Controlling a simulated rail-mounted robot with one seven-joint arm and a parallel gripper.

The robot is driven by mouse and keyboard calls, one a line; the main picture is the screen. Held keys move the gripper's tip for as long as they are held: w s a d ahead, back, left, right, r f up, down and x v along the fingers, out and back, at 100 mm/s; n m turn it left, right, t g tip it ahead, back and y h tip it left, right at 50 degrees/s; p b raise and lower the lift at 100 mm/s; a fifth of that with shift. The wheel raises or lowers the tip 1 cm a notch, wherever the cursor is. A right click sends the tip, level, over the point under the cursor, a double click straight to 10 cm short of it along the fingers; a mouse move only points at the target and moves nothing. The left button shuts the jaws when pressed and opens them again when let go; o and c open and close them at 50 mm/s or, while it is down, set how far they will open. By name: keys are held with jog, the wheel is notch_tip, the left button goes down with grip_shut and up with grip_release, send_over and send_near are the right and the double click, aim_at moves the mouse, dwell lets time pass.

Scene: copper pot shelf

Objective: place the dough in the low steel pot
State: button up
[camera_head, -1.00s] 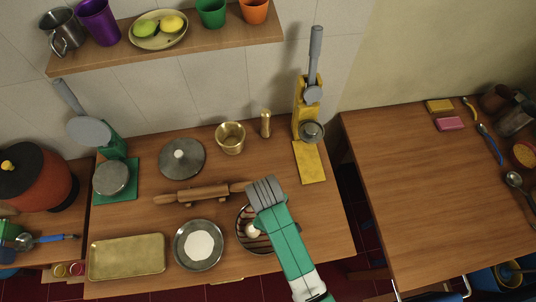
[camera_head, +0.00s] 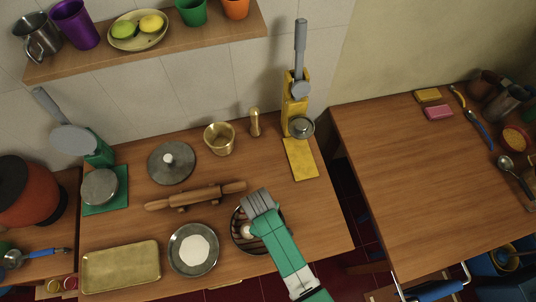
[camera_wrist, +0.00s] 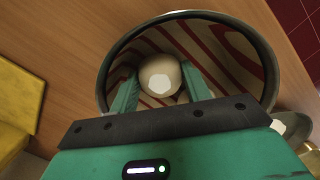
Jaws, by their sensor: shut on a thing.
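A pale round dough ball (camera_wrist: 160,76) sits between the two green fingers of my gripper (camera_wrist: 158,88) in the wrist view, and the fingers are shut on it. It is in or just above a round dark-rimmed bowl (camera_wrist: 262,55) with a red-striped lining; its height is unclear. The bowl also shows in the head view (camera_head: 236,240), partly hidden by my gripper (camera_head: 250,228). Another pale patch shows beneath the ball. The low steel pot is not certain: a low round grey piece with a pale knob (camera_head: 158,173) stands behind the rolling pin, and it looks lidded.
A rolling pin (camera_head: 195,196) lies behind a steel dish of white powder (camera_head: 177,257). A brass tray (camera_head: 120,266) is front left, a brass cup (camera_head: 219,139) is at the back. A yellow press (camera_head: 300,160) stands back right, a green press (camera_head: 100,150) left. A shelf (camera_head: 215,30) hangs above.

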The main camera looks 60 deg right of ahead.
jog(key=o, duration=1)
jog(key=shift+f, duration=0.1)
jog(key=shift+c, duration=0.2)
notch_tip(320, 180, up, 12)
jog(key=w+p, duration=0.1)
jog(key=p, duration=0.1)
jog(key=shift+w, duration=0.25)
jog(key=shift+w+a+r, duration=0.1)
jog(key=shift+r, duration=0.1)
